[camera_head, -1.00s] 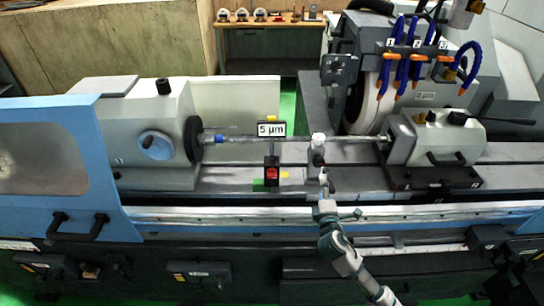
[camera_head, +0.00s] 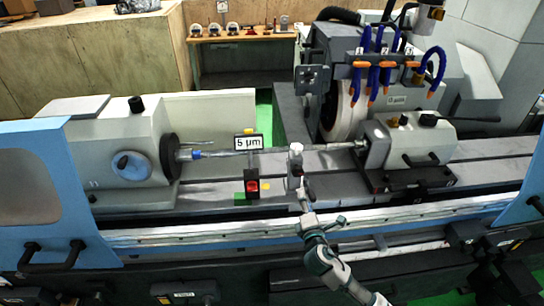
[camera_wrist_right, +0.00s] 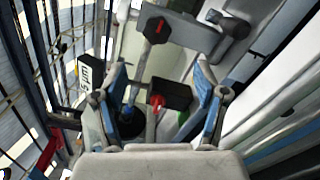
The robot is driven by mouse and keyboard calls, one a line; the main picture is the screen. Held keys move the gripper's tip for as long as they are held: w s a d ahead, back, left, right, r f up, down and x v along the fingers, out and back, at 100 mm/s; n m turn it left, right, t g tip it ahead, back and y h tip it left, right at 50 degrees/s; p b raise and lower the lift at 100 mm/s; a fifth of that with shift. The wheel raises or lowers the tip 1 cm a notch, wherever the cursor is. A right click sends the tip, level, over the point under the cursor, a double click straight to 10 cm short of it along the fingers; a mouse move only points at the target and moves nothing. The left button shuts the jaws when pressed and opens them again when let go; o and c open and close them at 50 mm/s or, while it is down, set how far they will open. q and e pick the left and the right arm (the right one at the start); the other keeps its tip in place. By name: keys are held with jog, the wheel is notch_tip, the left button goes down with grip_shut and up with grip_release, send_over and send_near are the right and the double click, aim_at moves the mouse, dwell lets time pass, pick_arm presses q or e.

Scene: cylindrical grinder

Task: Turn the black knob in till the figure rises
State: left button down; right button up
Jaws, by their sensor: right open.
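A steady rest (camera_head: 296,158) with a white top stands on the bed around the thin grey workpiece (camera_head: 225,153). In the right wrist view, two black knobs with red marks show on it: one at the top middle (camera_wrist_right: 157,30), the other at the upper right (camera_wrist_right: 235,28). A display (camera_head: 248,142) reads "5 µm"; it also shows sideways in the wrist view (camera_wrist_right: 88,80). My right gripper (camera_head: 303,192) is just in front of the steady rest. Its fingers (camera_wrist_right: 161,92) are open with nothing held between them. My left gripper is not in view.
A black box with a red part (camera_head: 251,184) stands left of the steady rest, and shows behind the fingers in the wrist view. The grinding wheel (camera_head: 342,108) and orange-tipped blue hoses are behind. The tailstock (camera_head: 410,140) is right, the workhead (camera_head: 125,140) left.

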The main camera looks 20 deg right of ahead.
aim_at(299, 174)
jog(key=w+d+n, duration=0.1)
jog(key=w+n, duration=0.1)
jog(key=w, duration=0.2)
jog(key=w+d+n, duration=0.1)
jog(key=w+n, duration=0.1)
jog(key=w, duration=0.2)
jog(key=w+d+n, duration=0.1)
jog(key=w+n, duration=0.1)
jog(key=w, duration=0.3)
jog(key=shift+d+r+p, duration=0.1)
jog(key=shift+d+p, duration=0.05)
jog(key=shift+p, duration=0.15)
jog(key=c, duration=1.2)
